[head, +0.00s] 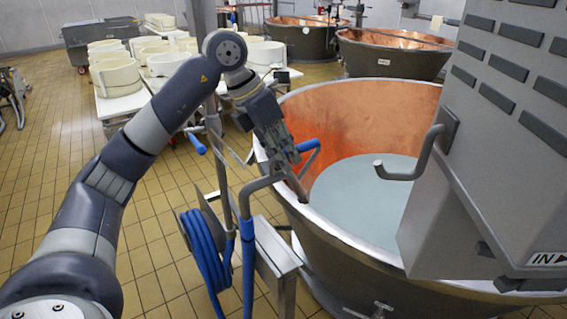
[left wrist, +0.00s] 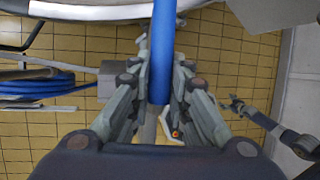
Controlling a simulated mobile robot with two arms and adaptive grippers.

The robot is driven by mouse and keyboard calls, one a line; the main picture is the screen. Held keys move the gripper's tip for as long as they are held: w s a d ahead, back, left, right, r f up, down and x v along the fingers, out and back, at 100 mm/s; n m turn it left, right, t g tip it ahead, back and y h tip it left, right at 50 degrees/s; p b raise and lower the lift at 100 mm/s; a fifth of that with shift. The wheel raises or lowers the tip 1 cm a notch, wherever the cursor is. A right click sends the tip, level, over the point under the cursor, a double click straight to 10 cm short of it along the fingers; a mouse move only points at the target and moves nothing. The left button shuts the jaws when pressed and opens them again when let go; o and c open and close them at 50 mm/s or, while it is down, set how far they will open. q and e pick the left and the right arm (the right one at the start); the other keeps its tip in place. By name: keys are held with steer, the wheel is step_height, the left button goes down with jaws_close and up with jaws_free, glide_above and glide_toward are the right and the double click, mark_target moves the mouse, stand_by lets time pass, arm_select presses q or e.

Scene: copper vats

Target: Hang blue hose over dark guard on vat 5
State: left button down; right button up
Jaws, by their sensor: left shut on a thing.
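My left gripper (head: 288,150) is above the near left rim of a large copper-lined vat (head: 365,97). It is shut on the blue hose (head: 308,146). In the left wrist view the hose (left wrist: 163,50) runs straight between the fingers (left wrist: 160,95), with a grey end piece below them. More blue hose hangs in coils (head: 205,262) on a stand left of the vat. I cannot tell for sure which part is the dark guard; no vat number is readable. A jointed arm, seemingly my right, shows in the left wrist view with a small gripper (left wrist: 238,104); its jaws are unclear.
A big grey louvred housing (head: 500,130) with a bent metal hook (head: 410,165) overhangs the vat's right side. Pale liquid (head: 365,195) fills the vat. White tubs (head: 115,77) on carts and more copper vats (head: 395,50) stand behind. Tiled floor is open at left.

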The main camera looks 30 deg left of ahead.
arm_select(q)
steer(key=shift+r, duration=0.15)
step_height(320, 180, up, 5)
steer(key=p, duration=0.3)
step_height(320, 180, up, 15)
steer(key=p, duration=1.1)
stand_by(0.5)
